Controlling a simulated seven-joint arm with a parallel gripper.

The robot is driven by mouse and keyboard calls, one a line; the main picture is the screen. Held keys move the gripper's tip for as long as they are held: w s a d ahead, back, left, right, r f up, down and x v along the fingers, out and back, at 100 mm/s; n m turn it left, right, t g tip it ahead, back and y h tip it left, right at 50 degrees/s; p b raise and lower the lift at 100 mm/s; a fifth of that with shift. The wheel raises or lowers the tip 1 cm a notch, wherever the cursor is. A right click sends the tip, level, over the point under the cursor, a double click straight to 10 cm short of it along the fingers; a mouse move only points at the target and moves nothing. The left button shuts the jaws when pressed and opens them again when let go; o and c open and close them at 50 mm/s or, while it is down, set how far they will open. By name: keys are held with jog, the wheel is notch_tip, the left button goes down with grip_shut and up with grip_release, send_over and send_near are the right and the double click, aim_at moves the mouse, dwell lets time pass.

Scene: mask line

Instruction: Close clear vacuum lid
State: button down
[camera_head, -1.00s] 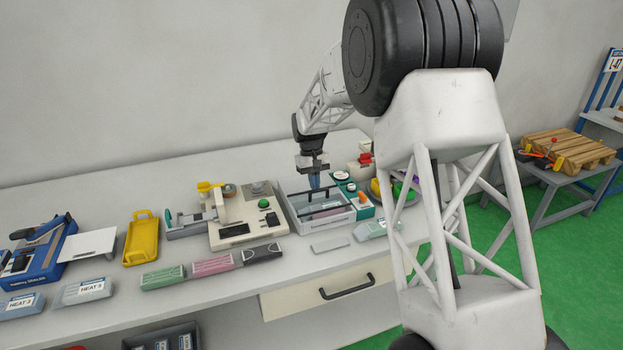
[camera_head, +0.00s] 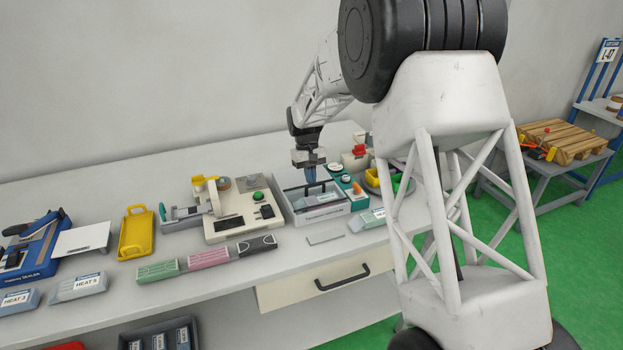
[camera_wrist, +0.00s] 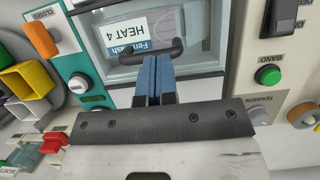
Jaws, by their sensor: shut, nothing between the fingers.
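The vacuum box (camera_head: 322,216) stands on the bench with a clear lid (camera_wrist: 205,58) over it. The lid looks flat or nearly flat; I cannot tell if it is fully seated. Its black handle (camera_wrist: 127,55) crosses the top. A pouch labelled HEAT 4 (camera_wrist: 122,35) shows through the clear panel. My gripper (camera_head: 312,181) is above the box. In the wrist view its blue fingers (camera_wrist: 152,62) are together, empty, at the middle of the handle, touching or very close to it. They hide part of the handle.
A cream sealing machine (camera_head: 238,220) stands left of the box. A teal control unit (camera_head: 350,186) and colored bins (camera_head: 375,178) are to the right. Pouches (camera_head: 208,257) lie along the front. A yellow tray (camera_head: 136,235) is farther left.

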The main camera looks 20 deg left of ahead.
jog(key=shift+w+a+r, duration=0.25)
jog(key=shift+w+a, duration=0.35)
jog(key=shift+w+a+r, duration=0.2)
jog(key=shift+w+a, duration=0.35)
jog(key=shift+w, duration=0.05)
jog(key=v, duration=0.9)
jog(key=shift+r, duration=0.45)
jog(key=shift+g+h, duration=0.6)
jog(key=w+a+f, duration=0.2)
jog(key=a, duration=0.1)
jog(key=shift+w+f, duration=0.35)
jog(key=shift+w, duration=0.05)
jog(key=shift+f, duration=0.15)
